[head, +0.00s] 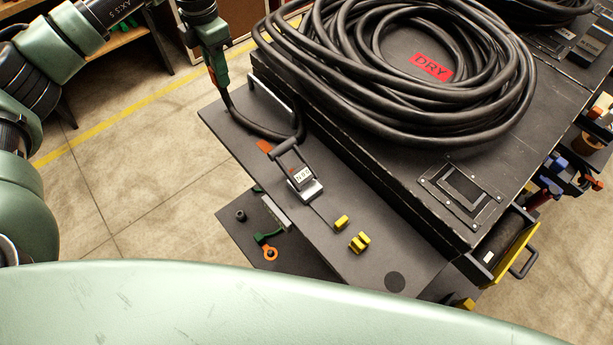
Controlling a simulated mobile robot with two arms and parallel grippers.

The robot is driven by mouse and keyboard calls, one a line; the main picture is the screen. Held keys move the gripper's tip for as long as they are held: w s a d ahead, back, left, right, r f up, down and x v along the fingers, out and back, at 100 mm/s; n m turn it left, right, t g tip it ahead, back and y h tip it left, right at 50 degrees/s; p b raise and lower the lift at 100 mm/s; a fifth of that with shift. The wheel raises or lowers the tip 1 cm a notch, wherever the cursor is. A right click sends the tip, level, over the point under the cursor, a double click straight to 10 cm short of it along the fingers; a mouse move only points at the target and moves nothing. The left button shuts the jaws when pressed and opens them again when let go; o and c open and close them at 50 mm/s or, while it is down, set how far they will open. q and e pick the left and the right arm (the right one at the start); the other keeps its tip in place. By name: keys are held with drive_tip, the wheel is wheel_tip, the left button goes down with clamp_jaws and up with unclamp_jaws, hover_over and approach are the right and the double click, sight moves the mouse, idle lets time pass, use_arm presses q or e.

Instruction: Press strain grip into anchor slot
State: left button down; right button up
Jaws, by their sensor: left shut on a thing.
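My left gripper (217,68) comes down from the top, shut on the upper end of a black cable (252,124). The cable hangs from the jaws, sags along the dark side shelf (385,235) and curves up beside the crate. I cannot make out the strain grip on it; the jaws hide what they hold. A black connector with a raised lever and a white number label (302,176) sits on the shelf, with an orange tab (265,146) near it. I cannot tell which part is the anchor slot. My right gripper is out of view.
A thick black cable coil (345,95) with a red DRY label (431,67) lies on the black crate (410,165). Small yellow blocks (359,242) sit on the shelf. Green and orange pieces (270,254) lie on a lower plate. A yellow-fronted drawer (513,255) stands open at right.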

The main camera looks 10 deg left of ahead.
use_arm(q)
drive_tip(key=shift+s+d+r, duration=0.1)
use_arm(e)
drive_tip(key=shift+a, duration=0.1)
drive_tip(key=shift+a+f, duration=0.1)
